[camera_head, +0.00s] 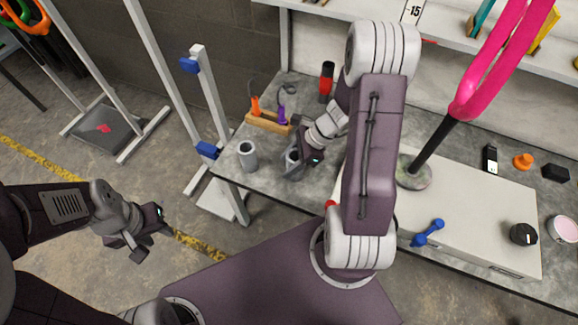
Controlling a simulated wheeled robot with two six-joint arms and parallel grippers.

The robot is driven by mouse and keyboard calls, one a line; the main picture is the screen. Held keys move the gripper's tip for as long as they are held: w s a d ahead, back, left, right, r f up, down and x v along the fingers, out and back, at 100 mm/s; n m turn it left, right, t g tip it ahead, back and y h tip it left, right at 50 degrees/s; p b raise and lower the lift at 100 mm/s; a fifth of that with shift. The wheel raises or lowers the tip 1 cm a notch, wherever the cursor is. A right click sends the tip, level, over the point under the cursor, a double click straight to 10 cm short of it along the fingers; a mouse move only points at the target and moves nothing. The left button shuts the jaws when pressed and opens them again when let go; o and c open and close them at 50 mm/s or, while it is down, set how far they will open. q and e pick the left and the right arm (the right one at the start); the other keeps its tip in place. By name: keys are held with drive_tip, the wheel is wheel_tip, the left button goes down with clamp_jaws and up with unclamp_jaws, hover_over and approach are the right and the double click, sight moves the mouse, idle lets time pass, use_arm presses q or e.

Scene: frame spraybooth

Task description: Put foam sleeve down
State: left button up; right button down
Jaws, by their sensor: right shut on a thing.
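A grey hollow sleeve (292,156) sits between the fingers of my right gripper (292,164), low over the grey bench top. The gripper hides part of it, and I cannot tell whether it touches the bench. A second grey hollow cylinder (248,157) stands upright on the bench to the left, apart from the gripper. My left gripper (153,242) hangs empty over the floor at left, its fingers apart.
A wooden block (268,124) with orange and purple handled tools stands behind the sleeve, with a red and black cylinder (326,82) beyond. A white raised box top (470,205) lies to the right, bearing a blue dumbbell-shaped item (428,232). A white stand (210,100) rises at left.

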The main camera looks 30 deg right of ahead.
use_arm(q)
drive_tip(key=shift+f, duration=0.15)
use_arm(e)
drive_tip(key=shift+f, duration=0.25)
drive_tip(key=shift+f, duration=0.2)
drive_tip(key=c, duration=0.7)
unclamp_jaws()
drive_tip(key=shift+r, duration=0.1)
drive_tip(key=shift+o, duration=0.2)
